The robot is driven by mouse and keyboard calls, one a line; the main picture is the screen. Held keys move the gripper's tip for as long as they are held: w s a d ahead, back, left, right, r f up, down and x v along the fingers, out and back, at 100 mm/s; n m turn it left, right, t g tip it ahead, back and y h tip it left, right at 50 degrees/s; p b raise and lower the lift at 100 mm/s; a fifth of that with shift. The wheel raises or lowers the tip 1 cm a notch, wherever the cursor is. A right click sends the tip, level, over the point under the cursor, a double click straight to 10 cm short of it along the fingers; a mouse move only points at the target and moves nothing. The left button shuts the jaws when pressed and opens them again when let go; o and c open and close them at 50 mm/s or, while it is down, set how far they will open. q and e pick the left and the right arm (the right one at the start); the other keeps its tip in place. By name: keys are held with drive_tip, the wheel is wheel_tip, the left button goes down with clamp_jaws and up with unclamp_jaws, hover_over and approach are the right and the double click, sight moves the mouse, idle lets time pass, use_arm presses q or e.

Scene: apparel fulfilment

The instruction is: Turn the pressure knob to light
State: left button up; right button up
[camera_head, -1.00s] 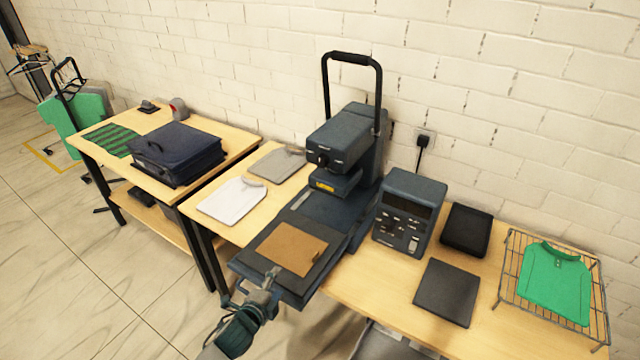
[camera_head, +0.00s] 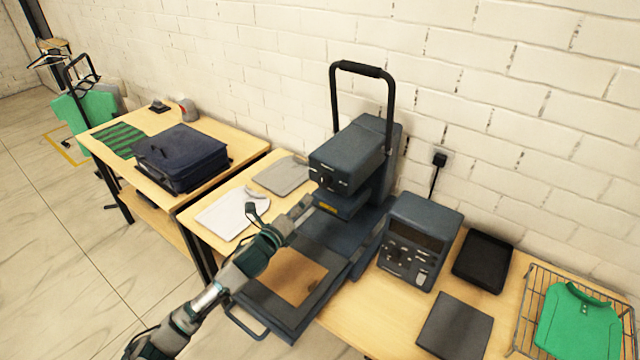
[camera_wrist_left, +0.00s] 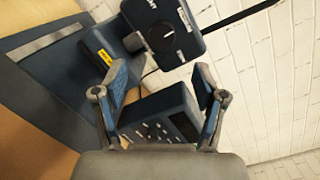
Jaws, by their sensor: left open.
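The heat press (camera_head: 346,158) stands on the table with its handle raised. Its pressure knob (camera_wrist_left: 161,36) is a round black dial with a pale pointer mark on the front of the press head, clear in the left wrist view. Small pale markings sit beside it, too small to read. My left gripper (camera_head: 300,209) is just in front of and below the press head, in front of the knob side. In the left wrist view its two fingers (camera_wrist_left: 162,88) are apart with nothing between them, and the knob lies beyond the tips. My right gripper is not in view.
A control box (camera_head: 420,240) stands right of the press, with a black tray (camera_head: 483,262) and a dark pad (camera_head: 455,325) nearby. A brown patch (camera_head: 292,275) lies on the lower platen. A wire basket (camera_head: 530,300) holds a green shirt. Folded garments (camera_head: 232,214) lie left.

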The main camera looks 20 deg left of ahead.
sight(322, 184)
use_arm(q)
drive_tip(key=x, duration=1)
drive_tip(key=shift+w+d, duration=0.1)
drive_tip(key=shift+d, duration=0.35)
drive_tip(key=shift+w, duration=0.4)
drive_tip(key=shift+a, duration=0.2)
drive_tip(key=shift+a, duration=0.1)
drive_tip(key=c, duration=0.8)
drive_tip(key=shift+s+f, duration=0.1)
drive_tip(key=c, duration=0.3)
